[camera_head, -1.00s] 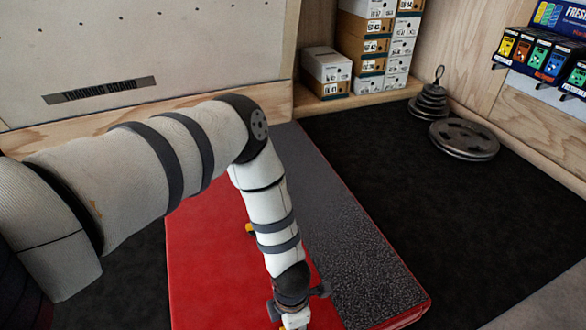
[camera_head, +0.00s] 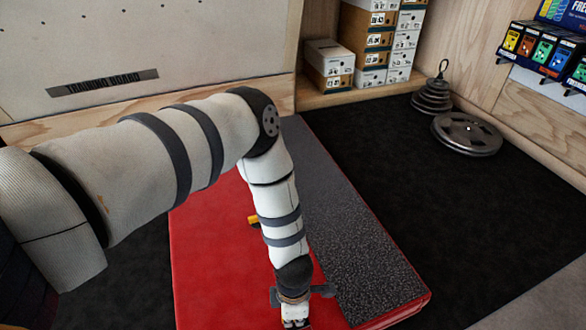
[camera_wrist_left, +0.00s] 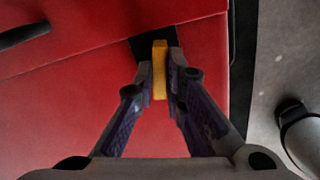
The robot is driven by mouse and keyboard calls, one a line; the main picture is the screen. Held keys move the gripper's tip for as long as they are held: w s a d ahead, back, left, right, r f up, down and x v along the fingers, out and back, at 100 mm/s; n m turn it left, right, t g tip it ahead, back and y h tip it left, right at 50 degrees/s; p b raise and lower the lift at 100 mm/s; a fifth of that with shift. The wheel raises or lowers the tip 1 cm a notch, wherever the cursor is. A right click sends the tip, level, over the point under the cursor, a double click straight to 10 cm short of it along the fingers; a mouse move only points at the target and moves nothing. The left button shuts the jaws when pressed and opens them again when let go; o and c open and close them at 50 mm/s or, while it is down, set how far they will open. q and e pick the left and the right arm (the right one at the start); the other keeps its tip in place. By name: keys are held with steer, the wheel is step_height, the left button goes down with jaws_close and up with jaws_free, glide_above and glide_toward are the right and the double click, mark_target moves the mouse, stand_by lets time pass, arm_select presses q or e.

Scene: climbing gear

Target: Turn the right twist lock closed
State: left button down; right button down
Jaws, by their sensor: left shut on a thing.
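A red case (camera_head: 215,265) with a dark speckled grey panel lies on the black floor. In the left wrist view its red face (camera_wrist_left: 75,110) has a seam. A yellow twist lock (camera_wrist_left: 159,88) on a black base crosses that seam. My left gripper (camera_wrist_left: 160,62) is shut on this lock, with one finger on each side. In the head view my left gripper (camera_head: 295,320) is at the bottom edge, its fingertips hard to see. Another yellow lock (camera_head: 253,219) shows farther back, partly hidden behind my left arm. My right gripper is out of view.
A black handle (camera_wrist_left: 22,35) is at the upper left of the wrist view. Stacked shoe boxes (camera_head: 330,62), weight plates (camera_head: 466,133) and a shelf of small boxes (camera_head: 540,52) stand at the back and right. The black floor right of the case is clear.

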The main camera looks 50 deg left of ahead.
arm_select(q)
steer(key=m, duration=0.7)
steer(key=shift+p, duration=0.35)
steer(key=m, duration=0.4)
steer(key=shift+m, duration=0.4)
steer(key=shift+m+p, duration=0.5)
steer(key=shift+m, duration=1.1)
steer(key=c, duration=1.7)
jaws_free()
steer(key=shift+o, duration=0.2)
